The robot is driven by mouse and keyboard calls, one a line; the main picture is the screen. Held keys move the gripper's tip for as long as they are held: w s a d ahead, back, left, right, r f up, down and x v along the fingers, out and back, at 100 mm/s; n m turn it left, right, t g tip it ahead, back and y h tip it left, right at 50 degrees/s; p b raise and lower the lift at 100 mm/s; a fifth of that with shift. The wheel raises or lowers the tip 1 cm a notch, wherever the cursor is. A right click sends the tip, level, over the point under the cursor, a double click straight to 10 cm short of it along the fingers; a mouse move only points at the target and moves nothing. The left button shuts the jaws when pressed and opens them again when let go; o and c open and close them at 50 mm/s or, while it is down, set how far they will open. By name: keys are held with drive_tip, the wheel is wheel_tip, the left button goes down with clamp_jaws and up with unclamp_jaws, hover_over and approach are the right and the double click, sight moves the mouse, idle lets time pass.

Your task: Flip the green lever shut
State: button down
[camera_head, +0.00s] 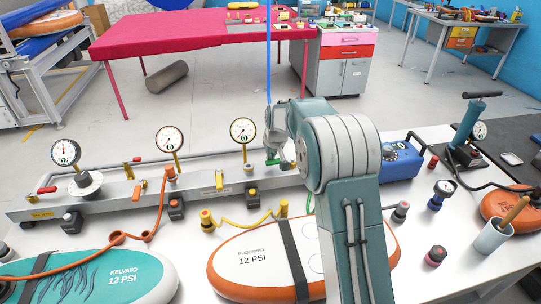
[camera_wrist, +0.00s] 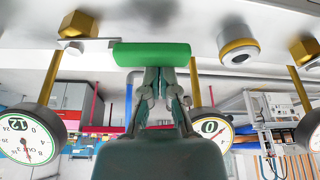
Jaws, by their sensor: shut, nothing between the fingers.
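The green lever (camera_wrist: 152,54) shows large in the wrist view, which looks upside down. It lies level across the picture, and a metal strip joins its left end to a brass fitting (camera_wrist: 78,24). My gripper (camera_wrist: 160,74) is shut and empty, with its fingertips right at the lever's edge; I cannot tell whether they touch it. In the head view a small part of the green lever (camera_head: 272,162) shows at the grey manifold (camera_head: 110,196), next to my gripper (camera_head: 279,150). My arm hides the manifold to the right of it.
Several pressure gauges stand on the manifold, one close to the left of my arm (camera_head: 243,130). Red (camera_head: 47,190), orange (camera_head: 137,186) and yellow (camera_head: 219,180) levers sit along it. Two inflatable boards (camera_head: 95,272) (camera_head: 240,250) lie in front. A blue box (camera_head: 402,162) stands right of my arm.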

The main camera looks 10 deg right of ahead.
drive_tip(key=s+n, duration=0.1)
drive_tip(key=n, duration=0.1)
drive_tip(key=s+n+y, duration=0.1)
drive_tip(key=shift+s+d+n, duration=0.15)
drive_tip(key=shift+s+n, duration=0.05)
drive_tip(key=shift+n, duration=0.2)
drive_tip(key=s+n, duration=0.1)
drive_tip(key=s+n+g+y, duration=0.1)
drive_tip(key=n, duration=0.1)
drive_tip(key=shift+d+n, duration=0.3)
drive_tip(key=shift+d, duration=0.1)
drive_tip(key=shift+s+d+n+g+y, duration=0.2)
drive_tip(key=shift+s+d+n+g, duration=0.4)
drive_tip(key=shift+n, duration=0.65)
drive_tip(key=shift+s+d+n+g+y, duration=0.2)
drive_tip(key=shift+s+d+n, duration=0.25)
drive_tip(key=shift+d+n, duration=0.6)
drive_tip(key=shift+s+d+n+g+y, duration=0.2)
drive_tip(key=shift+s+d+n+g, duration=0.25)
drive_tip(key=shift+n, duration=1.05)
drive_tip(key=shift+s, duration=0.1)
